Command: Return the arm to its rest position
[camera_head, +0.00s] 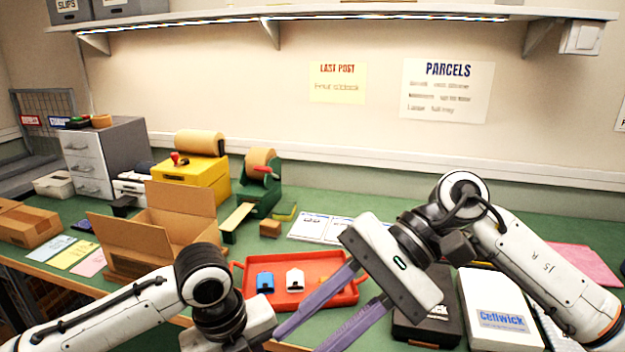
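My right arm comes in from the right, and its gripper (303,338) points down and left with long purple fingers. The fingers are apart, with nothing seen between them. They pass in front of the right part of a red tray (246,268). My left arm comes in from the lower left; its gripper (245,326) is at the bottom edge, near the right gripper's fingertips. The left fingers cannot be made out. The tray holds a blue item (265,282), a white item (295,280) and an orange item partly behind a purple finger.
An open cardboard box (160,232) stands left of the tray. A black box (428,325) and a white Cellwick box (500,310) lie under my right arm. Yellow (192,180) and green (258,188) dispensers stand behind. A shelf (330,17) runs above.

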